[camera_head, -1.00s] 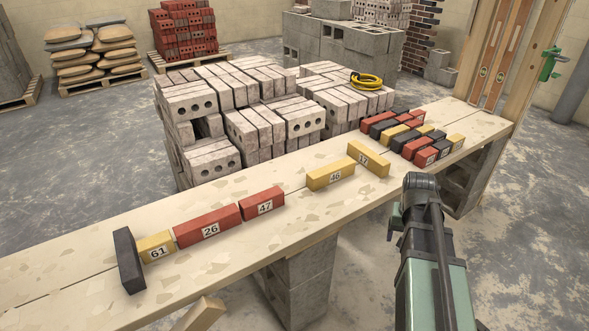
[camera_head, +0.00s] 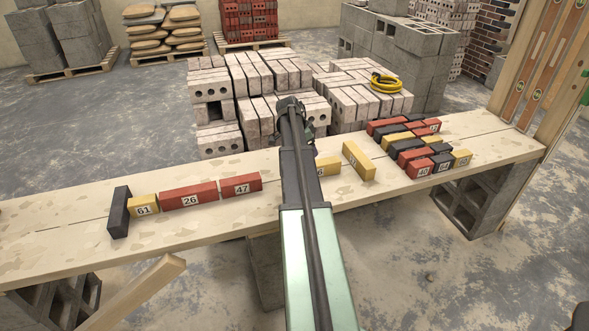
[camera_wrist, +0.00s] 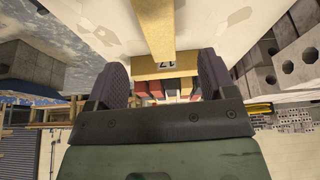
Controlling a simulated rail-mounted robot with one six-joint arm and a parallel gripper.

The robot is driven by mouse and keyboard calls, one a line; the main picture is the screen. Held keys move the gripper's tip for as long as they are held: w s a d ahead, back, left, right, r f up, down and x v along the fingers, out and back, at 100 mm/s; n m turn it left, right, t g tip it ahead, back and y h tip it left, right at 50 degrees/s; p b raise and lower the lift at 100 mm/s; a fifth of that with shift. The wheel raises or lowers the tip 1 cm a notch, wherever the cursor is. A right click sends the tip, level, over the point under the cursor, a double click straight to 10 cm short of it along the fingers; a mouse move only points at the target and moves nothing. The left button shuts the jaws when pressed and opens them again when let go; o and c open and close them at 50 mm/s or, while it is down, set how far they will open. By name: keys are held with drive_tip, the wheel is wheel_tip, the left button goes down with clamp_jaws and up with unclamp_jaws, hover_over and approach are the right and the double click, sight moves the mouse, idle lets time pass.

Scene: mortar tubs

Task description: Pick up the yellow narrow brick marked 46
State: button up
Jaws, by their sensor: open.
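The yellow narrow brick marked 46 (camera_head: 328,166) lies on the plank bench, partly hidden behind my arm; only the 6 of its mark shows. In the wrist view, a yellow brick (camera_wrist: 153,25), seemingly this one, runs lengthwise from the top edge towards the gap between my fingers. My gripper (camera_wrist: 163,58) is open, with nothing clearly held between its two dark fingers. Its fingers cannot be made out in the head view. The yellow brick marked 17 (camera_head: 358,160) lies just right of brick 46, turned across; it also shows crosswise in the wrist view (camera_wrist: 165,66).
On the bench (camera_head: 240,218), red bricks 47 (camera_head: 241,186) and 26 (camera_head: 190,196), yellow brick 61 (camera_head: 144,205) and a black brick (camera_head: 119,212) stand left. Several mixed bricks (camera_head: 415,150) crowd the right. Block stacks (camera_head: 262,95) stand behind the bench.

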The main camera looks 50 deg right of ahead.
drive_tip(key=shift+s+m, duration=0.1)
drive_tip(key=shift+m, duration=0.2)
drive_tip(key=b+x, duration=1)
drive_tip(key=x, duration=0.1)
drive_tip(key=shift+a+f, duration=0.1)
drive_tip(key=shift+f, duration=0.1)
drive_tip(key=shift+r, duration=0.25)
clamp_jaws()
wheel_tip(320, 180, up, 20)
drive_tip(key=p, duration=2)
